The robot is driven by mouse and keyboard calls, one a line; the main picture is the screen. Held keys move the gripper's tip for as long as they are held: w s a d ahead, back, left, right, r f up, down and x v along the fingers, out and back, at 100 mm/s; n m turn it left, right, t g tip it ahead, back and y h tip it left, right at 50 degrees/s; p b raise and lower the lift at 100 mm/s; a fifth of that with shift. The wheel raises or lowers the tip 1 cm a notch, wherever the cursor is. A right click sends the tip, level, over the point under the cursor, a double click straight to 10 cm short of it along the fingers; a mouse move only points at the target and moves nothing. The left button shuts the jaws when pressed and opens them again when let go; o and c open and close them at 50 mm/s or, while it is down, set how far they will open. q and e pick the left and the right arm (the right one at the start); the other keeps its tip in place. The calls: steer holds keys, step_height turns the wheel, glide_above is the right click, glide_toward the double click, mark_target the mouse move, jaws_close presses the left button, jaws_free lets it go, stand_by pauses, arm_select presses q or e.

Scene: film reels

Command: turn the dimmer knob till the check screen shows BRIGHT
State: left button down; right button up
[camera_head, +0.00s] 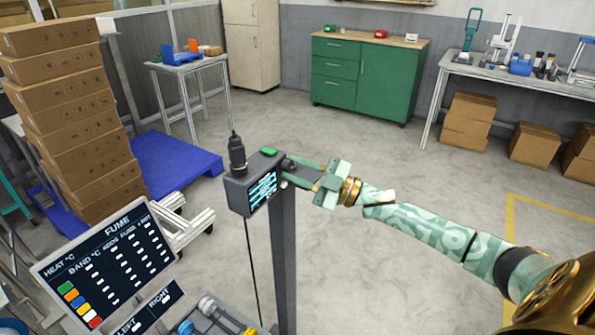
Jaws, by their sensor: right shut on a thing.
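A dark grey box (237,194) stands on a dark post in the middle of the view. Its check screen (263,192) is lit with slanted pale cyan stripes on dark; I cannot read the word BRIGHT on it. My right gripper (297,174) reaches in from the right and is shut at the right side of the box. The dimmer knob is mostly hidden between its fingers there, and its setting cannot be made out. My left gripper is not in view.
A black cylinder (236,153) stands on top of the box, beside a small green piece (269,152). A tilted FUME board (107,262) is at the lower left. Stacked cartons (75,130) and a blue pallet (175,165) stand left. The floor behind is clear.

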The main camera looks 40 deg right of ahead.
steer(key=shift+n+g, duration=0.4)
steer(key=shift+n, duration=0.3)
steer(key=o, duration=1)
steer(key=p+v, duration=0.1)
steer(key=v, duration=1.5)
steer(key=shift+d+f, duration=0.2)
steer(key=shift+f, duration=0.1)
